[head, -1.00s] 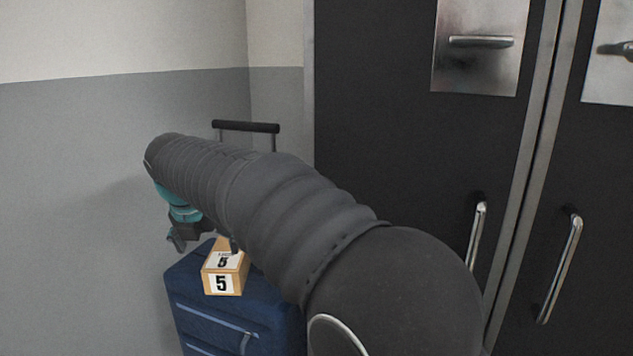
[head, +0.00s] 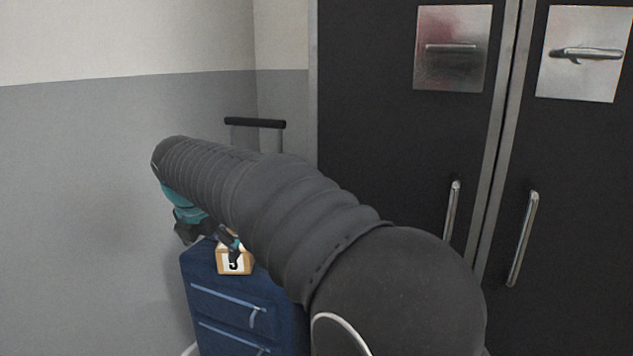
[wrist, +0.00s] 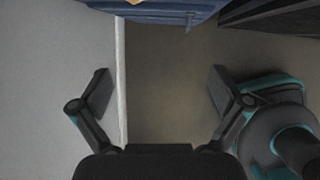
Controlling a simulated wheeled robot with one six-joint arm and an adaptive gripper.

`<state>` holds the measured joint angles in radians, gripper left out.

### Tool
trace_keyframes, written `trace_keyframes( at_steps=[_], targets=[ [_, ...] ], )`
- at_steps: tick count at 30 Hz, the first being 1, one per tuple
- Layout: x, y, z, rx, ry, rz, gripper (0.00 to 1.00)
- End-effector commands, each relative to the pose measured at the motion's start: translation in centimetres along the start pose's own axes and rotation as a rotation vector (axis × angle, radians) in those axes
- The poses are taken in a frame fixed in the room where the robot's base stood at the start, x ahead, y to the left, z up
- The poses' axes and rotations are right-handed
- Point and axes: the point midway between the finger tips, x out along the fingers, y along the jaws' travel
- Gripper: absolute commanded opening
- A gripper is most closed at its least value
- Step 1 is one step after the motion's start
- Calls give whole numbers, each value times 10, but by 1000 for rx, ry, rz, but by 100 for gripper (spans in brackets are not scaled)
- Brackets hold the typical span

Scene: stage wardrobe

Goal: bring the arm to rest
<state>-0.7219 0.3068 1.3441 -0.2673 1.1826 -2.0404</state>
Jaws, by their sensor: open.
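My gripper (head: 208,238) hangs below the far end of my dark arm in the head view, in front of or above the blue suitcase top. In the wrist view my gripper (wrist: 160,92) has its fingers wide apart, with only floor and wall between them. A small tan box with a number label (head: 235,263) sits on the suitcase; a finger overlaps it in the head view, and I cannot tell whether they touch. Only a sliver of the box shows at the top of the wrist view.
The blue suitcase (head: 225,302), with its black pull handle (head: 255,123) up, stands by the grey wall (head: 80,200). Dark wardrobe doors (head: 385,150) with metal handles stand to the right. In the wrist view, bare floor (wrist: 165,100) lies below the suitcase (wrist: 180,14).

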Motion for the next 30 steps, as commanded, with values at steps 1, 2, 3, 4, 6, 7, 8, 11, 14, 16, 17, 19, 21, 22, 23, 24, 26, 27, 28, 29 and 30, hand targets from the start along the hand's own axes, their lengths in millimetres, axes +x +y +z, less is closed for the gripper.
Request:
trace_keyframes(
  at_steps=[1, 2, 3, 4, 6, 7, 8, 11, 14, 16, 17, 19, 21, 22, 23, 24, 26, 27, 28, 29, 30],
  targets=[
    [2, 0, -2, 43, 3, 1, 100],
    [4, 0, -3, 75, 6, 1, 100],
    [6, 0, -6, 120, 11, 0, 100],
    [9, -1, -8, 156, 15, -2, 100],
    [17, -3, -14, 253, 27, -9, 100],
    [22, -5, -18, 304, 34, -16, 100],
    [26, -7, -23, 357, 42, -22, 100],
    [34, -19, -38, 560, 64, -40, 100],
    [37, -38, -48, 781, 82, -60, 100],
    [36, -57, -52, 946, 90, -76, 100],
    [35, -66, -54, 1018, 93, -82, 100],
    [31, -90, -57, 1193, 98, -97, 100],
    [25, -116, -60, 1374, 101, -111, 100],
    [23, -128, -61, 1454, 101, -118, 100],
    [20, -142, -62, 1535, 100, -124, 100],
    [15, -160, -64, 1645, 100, -130, 100],
    [9, -186, -68, 1800, 98, -140, 100],
    [5, -203, -71, 1896, 96, -142, 100],
    [2, -215, -73, 1963, 95, -144, 100],
    [-2, -227, -76, 2031, 94, -146, 100],
    [-6, -244, -80, 2114, 91, -148, 100]
  ],
)
